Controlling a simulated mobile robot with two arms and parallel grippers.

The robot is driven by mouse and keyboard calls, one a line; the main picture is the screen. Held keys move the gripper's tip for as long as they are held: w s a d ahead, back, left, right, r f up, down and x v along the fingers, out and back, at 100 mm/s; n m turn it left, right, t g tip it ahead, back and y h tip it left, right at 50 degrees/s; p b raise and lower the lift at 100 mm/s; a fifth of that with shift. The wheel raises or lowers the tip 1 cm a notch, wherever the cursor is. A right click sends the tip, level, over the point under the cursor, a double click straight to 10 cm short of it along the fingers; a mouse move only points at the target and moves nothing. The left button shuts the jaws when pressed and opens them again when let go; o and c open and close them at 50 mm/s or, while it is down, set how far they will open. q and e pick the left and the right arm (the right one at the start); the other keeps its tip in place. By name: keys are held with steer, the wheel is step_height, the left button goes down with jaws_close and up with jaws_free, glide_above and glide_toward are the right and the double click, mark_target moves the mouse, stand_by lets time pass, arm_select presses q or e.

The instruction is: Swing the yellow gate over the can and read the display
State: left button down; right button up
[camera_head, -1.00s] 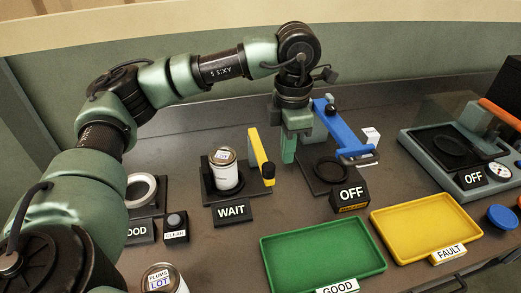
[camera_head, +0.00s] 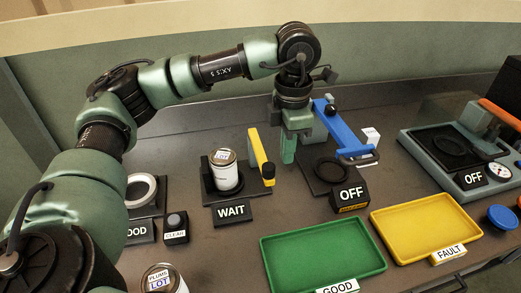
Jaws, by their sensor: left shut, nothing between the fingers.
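A white can (camera_head: 224,170) with a label on its lid stands upright on a black base (camera_head: 207,187). The yellow gate (camera_head: 259,152) is beside the can on its right, not over it, with a black knob at its near end. The display (camera_head: 232,212) in front of the base reads WAIT. My left gripper (camera_head: 288,158) points down to the right of the yellow gate, apart from it, between it and the blue-armed station. It is shut and holds nothing. My right gripper is not in view.
A blue arm (camera_head: 345,130) stands right of my gripper, with an OFF display (camera_head: 351,194). A green tray (camera_head: 322,262) and yellow tray (camera_head: 427,228) lie in front. Another can (camera_head: 160,279) stands at the near left. A CLEAR button (camera_head: 175,222) sits left of WAIT.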

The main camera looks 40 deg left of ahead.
mark_target(263, 167)
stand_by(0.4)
arm_select(q)
step_height(263, 167, down, 4)
steer(key=b, duration=0.3)
steer(key=shift+r, duration=0.15)
steer(key=shift+a, duration=0.1)
stand_by(0.4)
steer(key=shift+s+a+b, duration=0.45)
steer(key=shift+s+a, duration=0.35)
steer(key=shift+s, duration=0.2)
steer(key=shift+s+a+b, duration=0.4)
steer(key=shift+s+a, duration=0.4)
steer(key=shift+s, duration=0.2)
steer(key=shift+s+a, duration=0.1)
steer(key=shift+a, duration=0.05)
steer(key=shift+s+a+b, duration=0.55)
steer(key=shift+s+a, duration=0.45)
steer(key=shift+a, duration=0.2)
